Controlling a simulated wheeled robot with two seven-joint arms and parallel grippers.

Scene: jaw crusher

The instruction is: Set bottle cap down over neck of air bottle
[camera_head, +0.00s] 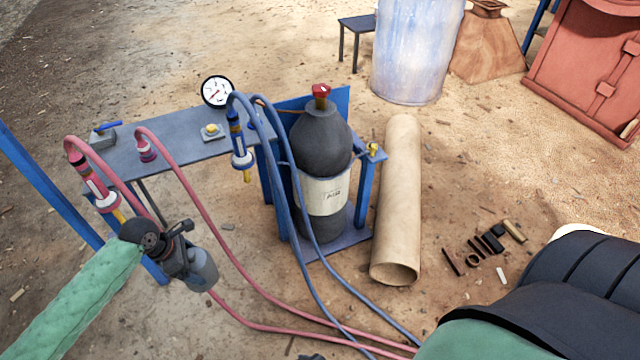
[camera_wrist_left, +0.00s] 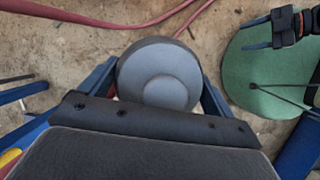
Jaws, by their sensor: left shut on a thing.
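The air bottle (camera_head: 322,140) is dark grey with a pale AIR label and stands upright in a blue stand. A red valve (camera_head: 320,91) sits on its neck, uncovered. My left gripper (camera_head: 190,262) is shut on the rounded grey bottle cap (camera_head: 204,272). It holds the cap to the left of the bottle and nearer to me, clear of it. In the left wrist view the cap (camera_wrist_left: 165,82) sits between two blue fingers.
A grey bench (camera_head: 170,140) with a pressure gauge (camera_head: 217,91) and torches adjoins the stand. Red and blue hoses (camera_head: 285,180) hang before the bottle and run along the ground. A cardboard tube (camera_head: 398,200) lies right of the stand. Small dark bars (camera_head: 487,244) lie farther right.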

